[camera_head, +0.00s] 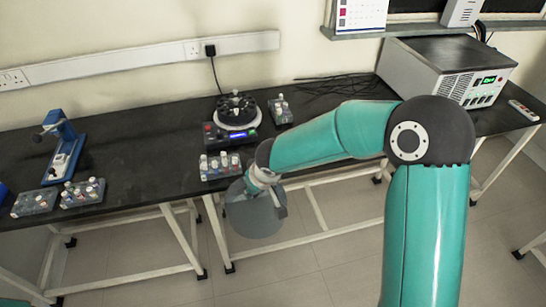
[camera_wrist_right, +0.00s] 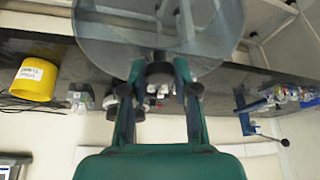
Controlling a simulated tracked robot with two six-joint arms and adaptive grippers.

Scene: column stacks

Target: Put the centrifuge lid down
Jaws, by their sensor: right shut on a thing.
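The centrifuge lid (camera_head: 252,217) is a round, grey, see-through disc. My right gripper (camera_head: 276,196) is shut on it and holds it out in front of the bench's front edge, above the floor. In the right wrist view the lid (camera_wrist_right: 150,28) fills the top, and the fingers (camera_wrist_right: 158,75) close on its dark knob from both sides. The centrifuge (camera_head: 236,116) stands uncovered on the bench, with its dark rotor showing and a blue display on its front. My left gripper is not in view.
A tube rack (camera_head: 220,166) stands at the bench edge beside my right wrist, and another rack (camera_head: 280,110) is right of the centrifuge. More racks (camera_head: 83,193) and a blue device (camera_head: 60,140) stand left. Bare black bench (camera_head: 150,135) lies between. A yellow tub (camera_wrist_right: 35,78) shows in the wrist view.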

